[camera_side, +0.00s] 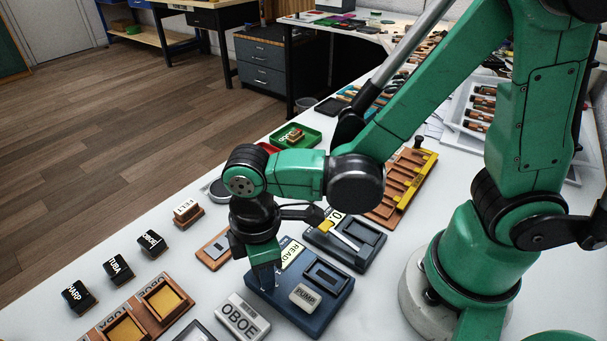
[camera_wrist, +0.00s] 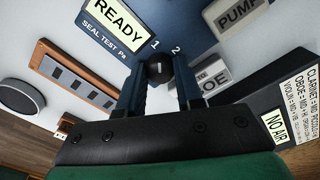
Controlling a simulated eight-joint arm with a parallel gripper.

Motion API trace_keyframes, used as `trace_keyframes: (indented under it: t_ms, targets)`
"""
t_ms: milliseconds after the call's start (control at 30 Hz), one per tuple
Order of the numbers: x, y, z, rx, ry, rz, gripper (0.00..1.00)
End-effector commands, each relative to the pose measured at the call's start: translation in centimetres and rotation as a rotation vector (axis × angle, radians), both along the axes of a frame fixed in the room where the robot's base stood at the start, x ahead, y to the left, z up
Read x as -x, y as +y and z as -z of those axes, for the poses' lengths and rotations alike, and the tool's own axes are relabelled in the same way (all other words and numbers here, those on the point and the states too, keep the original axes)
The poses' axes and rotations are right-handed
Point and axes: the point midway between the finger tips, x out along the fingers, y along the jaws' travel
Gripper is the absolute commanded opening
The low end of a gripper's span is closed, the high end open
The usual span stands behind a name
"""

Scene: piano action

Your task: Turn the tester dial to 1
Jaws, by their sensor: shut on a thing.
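The tester (camera_side: 320,313) is a dark blue panel with a READY display, a PUMP button (camera_side: 305,297) and a recessed slot. In the wrist view, its SEAL TEST Pa face (camera_wrist: 165,22) is at the top. The tester dial (camera_wrist: 159,67) is a small dark round knob below the printed numbers 1 (camera_wrist: 155,45) and 2 (camera_wrist: 176,50). It has a small pale mark, but I cannot tell which number it points to. My gripper (camera_side: 264,283) points down at the panel's left end. In the wrist view its fingers (camera_wrist: 160,80) are shut on the dial from both sides.
An OBOE block (camera_side: 242,318) stands close to the panel's left front. A NO AIR sign (camera_wrist: 275,126) is at right in the wrist view.

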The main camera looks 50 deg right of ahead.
Motion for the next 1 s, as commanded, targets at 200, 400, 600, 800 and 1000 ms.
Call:
trace_keyframes:
  t_ms: [200,400,600,800,1000]
  targets:
    - [-0.04,0.01,0.01,0.000,-0.001,-0.111,0.00]
    - [-0.04,0.01,0.01,0.000,-0.001,-0.166,0.00]
    - [-0.04,0.02,0.01,0.000,-0.001,-0.184,0.00]
    - [-0.04,0.02,0.01,0.000,-0.001,-0.185,0.00]
    - [-0.03,0.01,0.00,0.000,-0.001,-0.184,0.53]
